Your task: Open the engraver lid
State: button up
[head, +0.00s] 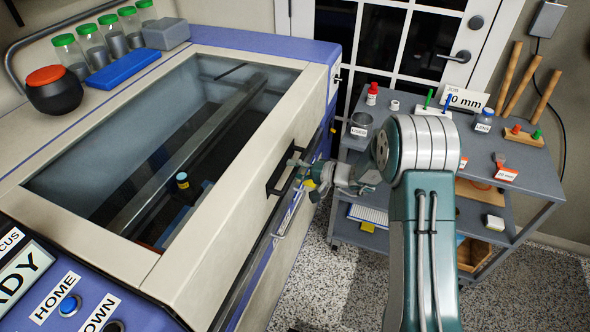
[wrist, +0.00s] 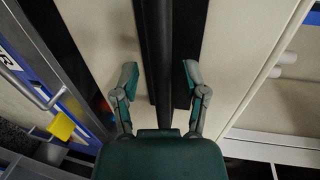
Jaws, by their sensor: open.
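The engraver lid (head: 215,197) is a cream frame around a large window and lies shut on the blue and cream engraver. Its black handle (head: 275,182) is on the front face. In the wrist view the handle (wrist: 153,60) runs as a dark bar between the two fingers. My gripper (head: 297,171) is at the handle in the head view. In the wrist view my gripper (wrist: 160,78) is open, one finger on each side of the bar, with gaps visible. Whether a finger touches the bar I cannot tell.
On the engraver's back are green-capped jars (head: 92,45), a blue block (head: 123,68) and a black pot with a red top (head: 54,89). A grey cart (head: 530,178) with labelled items stands to the right. A button panel (head: 75,290) is at lower left.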

grip_shut()
jog(key=shift+r, duration=0.1)
